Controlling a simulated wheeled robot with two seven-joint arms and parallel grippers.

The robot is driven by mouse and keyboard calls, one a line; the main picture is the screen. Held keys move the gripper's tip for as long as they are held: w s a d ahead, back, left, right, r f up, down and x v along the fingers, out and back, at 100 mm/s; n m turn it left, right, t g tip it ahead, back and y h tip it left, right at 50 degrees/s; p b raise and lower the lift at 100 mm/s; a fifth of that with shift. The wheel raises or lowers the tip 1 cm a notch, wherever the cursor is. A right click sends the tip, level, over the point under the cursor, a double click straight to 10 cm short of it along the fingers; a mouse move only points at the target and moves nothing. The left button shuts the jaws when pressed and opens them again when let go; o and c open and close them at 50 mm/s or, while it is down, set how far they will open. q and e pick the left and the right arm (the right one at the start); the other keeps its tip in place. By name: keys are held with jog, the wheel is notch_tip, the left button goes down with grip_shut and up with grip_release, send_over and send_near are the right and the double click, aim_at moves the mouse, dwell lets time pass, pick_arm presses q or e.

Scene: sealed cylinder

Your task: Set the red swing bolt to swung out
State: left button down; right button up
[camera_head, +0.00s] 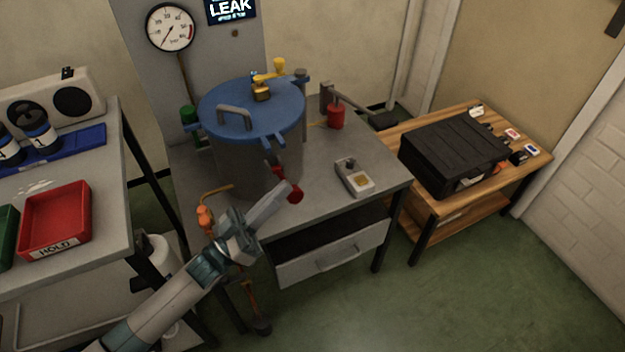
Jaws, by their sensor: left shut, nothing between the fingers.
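The red swing bolt (295,193) is at the front of the grey cylinder (232,165), below a forked lug of the blue lid (225,100). It tilts outward and down, its red knob low and clear of the lug. My left gripper (284,190) reaches in from the lower left. It is shut and empty, its tip just left of the bolt's knob; I cannot tell if they touch. The tip partly hides the bolt's shaft. My right gripper is not in view.
The cylinder stands on a grey bench (330,212) with a drawer. A small grey device (355,178) and a red canister (336,117) are to its right. A red tray (55,220) is on the left table. A black case (455,150) lies on the wooden table.

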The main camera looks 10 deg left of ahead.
pick_arm(q)
jog(key=s+d+r, duration=0.3)
jog(key=d+r, duration=0.8)
jog(key=shift+d, duration=0.1)
dwell(0.5)
jog(key=shift+s+f, duration=0.1)
jog(key=shift+s, duration=0.05)
